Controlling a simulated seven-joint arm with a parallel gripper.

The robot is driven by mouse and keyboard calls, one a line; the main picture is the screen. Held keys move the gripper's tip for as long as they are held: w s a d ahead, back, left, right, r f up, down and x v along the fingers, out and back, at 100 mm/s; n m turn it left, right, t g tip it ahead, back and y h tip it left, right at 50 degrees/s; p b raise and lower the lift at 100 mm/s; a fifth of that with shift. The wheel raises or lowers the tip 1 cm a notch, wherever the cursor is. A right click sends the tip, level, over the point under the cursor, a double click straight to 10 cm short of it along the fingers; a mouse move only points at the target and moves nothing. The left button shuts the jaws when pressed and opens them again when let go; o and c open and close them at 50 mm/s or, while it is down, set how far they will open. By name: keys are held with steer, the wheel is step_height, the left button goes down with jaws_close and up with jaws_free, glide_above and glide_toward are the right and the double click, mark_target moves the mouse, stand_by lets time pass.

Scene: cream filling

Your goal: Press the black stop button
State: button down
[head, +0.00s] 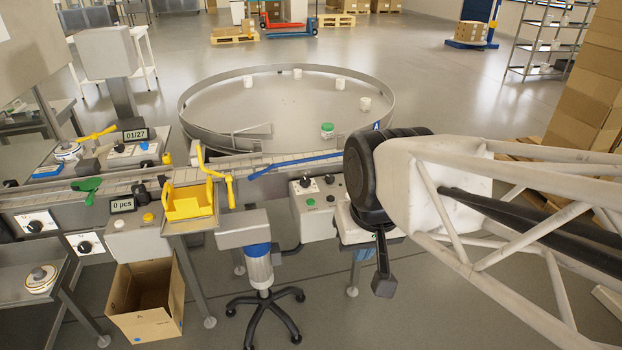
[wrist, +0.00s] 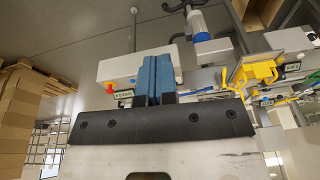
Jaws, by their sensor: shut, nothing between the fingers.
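A grey-white control box (head: 313,220) stands at the conveyor's front edge in the head view. Its front carries a green button (head: 310,202) and a small dark round control (head: 308,225), which may be the black stop button; the picture is too small to be sure. Black knobs (head: 305,181) sit on its top. My gripper (wrist: 156,60) shows in the wrist view with its blue fingers together and nothing between them. The fingers cover part of a white box with a small green-lit display (wrist: 123,95) and a red-orange button (wrist: 109,87). My arm hides the area right of the control box in the head view.
A round turntable (head: 245,95) with several white jars lies behind the conveyor (head: 120,183). A yellow tray (head: 188,203) and a stool-like stand (head: 262,275) are left of the control box. A cardboard box (head: 145,305) sits below. Stacked cartons (head: 585,85) stand at right.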

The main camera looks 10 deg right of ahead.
steer(key=w+a+m+y, duration=0.1)
steer(key=w+m+y, duration=0.25)
steer(key=w, duration=0.75)
steer(key=m+t+y, duration=0.3)
steer(key=m+t, duration=0.1)
steer(key=m, duration=1.1)
glide_above(331, 198)
step_height(331, 198, down, 11)
steer(key=shift+f, duration=0.15)
steer(key=shift+a+f+n+h, duration=0.1)
steer(key=shift+f+n+h, duration=0.05)
steer(key=shift+n+h, duration=0.1)
steer(key=shift+f, duration=4.25)
